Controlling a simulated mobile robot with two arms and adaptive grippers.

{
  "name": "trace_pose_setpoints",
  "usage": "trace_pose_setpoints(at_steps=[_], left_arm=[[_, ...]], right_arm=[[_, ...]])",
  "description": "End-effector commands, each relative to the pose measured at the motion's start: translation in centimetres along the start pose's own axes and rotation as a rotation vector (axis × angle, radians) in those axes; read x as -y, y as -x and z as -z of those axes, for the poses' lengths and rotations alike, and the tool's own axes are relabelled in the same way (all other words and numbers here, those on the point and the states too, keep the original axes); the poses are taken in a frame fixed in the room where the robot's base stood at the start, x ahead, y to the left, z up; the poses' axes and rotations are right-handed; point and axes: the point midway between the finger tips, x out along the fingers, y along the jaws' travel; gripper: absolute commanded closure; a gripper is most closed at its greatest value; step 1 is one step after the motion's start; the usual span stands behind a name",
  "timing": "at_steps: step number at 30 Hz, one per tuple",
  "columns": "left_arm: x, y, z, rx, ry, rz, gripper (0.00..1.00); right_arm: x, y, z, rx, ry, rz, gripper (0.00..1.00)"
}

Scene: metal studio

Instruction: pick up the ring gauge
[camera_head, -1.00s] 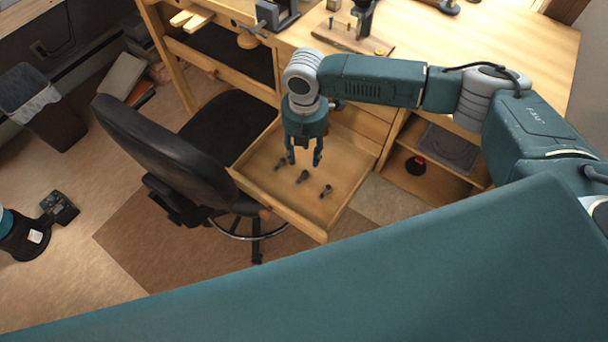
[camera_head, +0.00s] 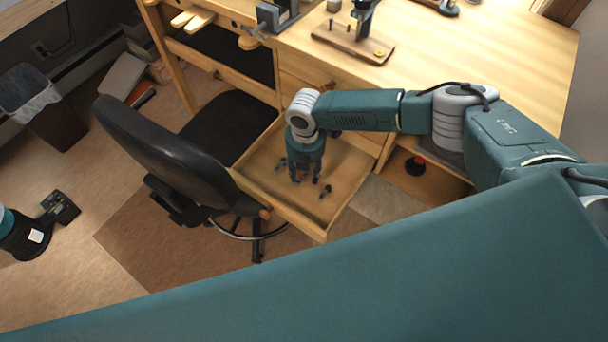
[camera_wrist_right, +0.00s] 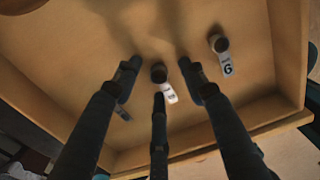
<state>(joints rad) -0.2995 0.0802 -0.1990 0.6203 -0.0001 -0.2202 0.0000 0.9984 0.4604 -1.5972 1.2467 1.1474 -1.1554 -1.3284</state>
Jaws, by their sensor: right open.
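Several small dark gauges lie in an open wooden drawer (camera_head: 285,217). My right gripper (camera_head: 304,180) points down into the drawer, open, low over the middle gauge, which its fingers mostly hide in the head view. In the right wrist view, that dark round gauge (camera_wrist_right: 158,73) with a white tag lies between the spread fingers (camera_wrist_right: 158,66); I cannot tell whether they touch it. Another gauge (camera_head: 325,191), to the right, shows in the wrist view (camera_wrist_right: 219,43) with a tag reading 6. A third (camera_head: 281,163) is at the left.
The drawer's walls (camera_wrist_right: 285,40) surround the gripper closely. A black office chair (camera_head: 165,145) stands against the drawer's left side. The wooden workbench (camera_head: 450,50) is behind, with a small stand on a wooden board (camera_head: 350,40). A bin (camera_head: 45,105) stands at far left.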

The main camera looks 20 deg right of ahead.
Motion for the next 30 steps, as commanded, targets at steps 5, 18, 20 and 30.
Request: trace_pose_setpoints(at_steps=[5, 18, 20, 30], left_arm=[[0.0, 0.0, 0.0, 0.0, 0.0, 0.0, 0.6], [0.0, 0.0, -0.1, 0.001, -0.001, -0.001, 0.6], [-0.1, 0.0, -0.1, 0.001, -0.001, -0.001, 0.6], [-0.1, 0.1, -0.1, 0.001, -0.001, -0.001, 0.6]], right_arm=[[0.0, 0.0, 0.0, 0.0, -0.001, 0.0, 0.76], [0.0, 0.1, -0.1, 0.001, -0.001, 0.0, 0.94], [0.0, 0.2, -0.1, 0.001, -0.001, 0.0, 0.94], [-0.1, 4.8, -0.1, 0.0, 0.0, -0.005, 0.94]])
